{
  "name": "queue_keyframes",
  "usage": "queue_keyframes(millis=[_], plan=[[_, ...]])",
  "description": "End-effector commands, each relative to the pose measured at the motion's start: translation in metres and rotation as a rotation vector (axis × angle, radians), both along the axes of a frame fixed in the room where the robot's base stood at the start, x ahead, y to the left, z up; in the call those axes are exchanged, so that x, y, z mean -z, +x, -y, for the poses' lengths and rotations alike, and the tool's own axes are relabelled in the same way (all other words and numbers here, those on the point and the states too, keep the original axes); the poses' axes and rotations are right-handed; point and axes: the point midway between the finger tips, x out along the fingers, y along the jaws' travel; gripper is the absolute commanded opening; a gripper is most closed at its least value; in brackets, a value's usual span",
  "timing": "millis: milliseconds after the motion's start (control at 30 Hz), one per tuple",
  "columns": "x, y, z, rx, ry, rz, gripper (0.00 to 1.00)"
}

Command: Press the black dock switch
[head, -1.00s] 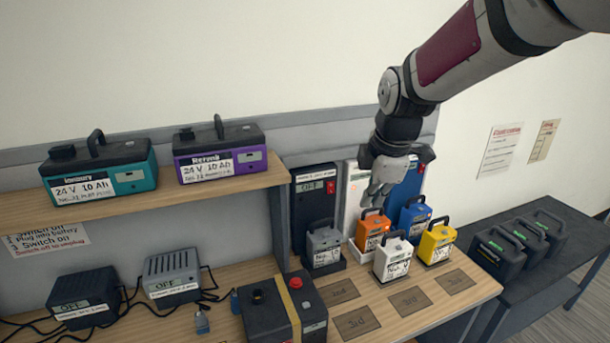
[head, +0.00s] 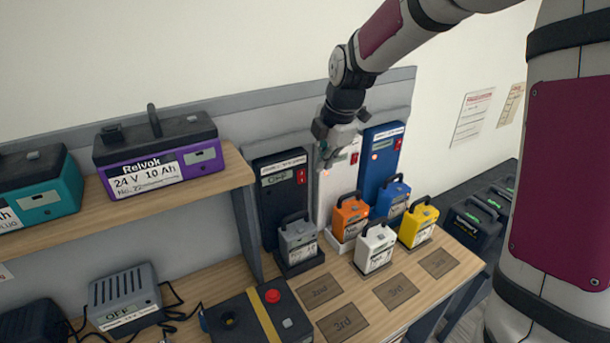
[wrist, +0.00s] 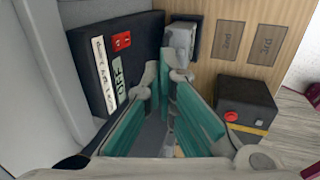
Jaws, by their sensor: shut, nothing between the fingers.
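The black dock (head: 278,214) stands upright against the back panel, with a red switch (head: 301,177) at its upper right and a display reading OFF. A grey battery (head: 298,240) sits in its base. In the wrist view the black dock (wrist: 92,75) is at the left, with its red switch (wrist: 122,41) and OFF display (wrist: 118,78) facing the fingers. My gripper (head: 327,157) is shut and empty, in front of the upper part of the white dock, to the right of the black dock's switch. Its teal-padded fingers (wrist: 170,75) show in the wrist view, apart from the switch.
The white dock (head: 324,200) holds an orange battery (head: 349,216); the blue dock (head: 382,150) holds a blue battery (head: 392,200). White (head: 375,250) and yellow (head: 418,225) batteries stand in front. A dark box with a red button (head: 272,296) sits nearer. A shelf (head: 236,172) is left.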

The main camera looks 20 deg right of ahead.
Motion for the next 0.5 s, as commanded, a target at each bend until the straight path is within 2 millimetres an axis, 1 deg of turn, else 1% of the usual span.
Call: queue_keyframes(millis=[267, 367, 500], plan=[[0.002, 0.0, 0.0, 0.001, 0.0, -0.001, 0.0], [0.01, 0.003, -0.001, 0.001, 0.001, -0.002, 0.0], [0.031, 0.009, -0.003, 0.0, 0.002, -0.005, 0.0]])
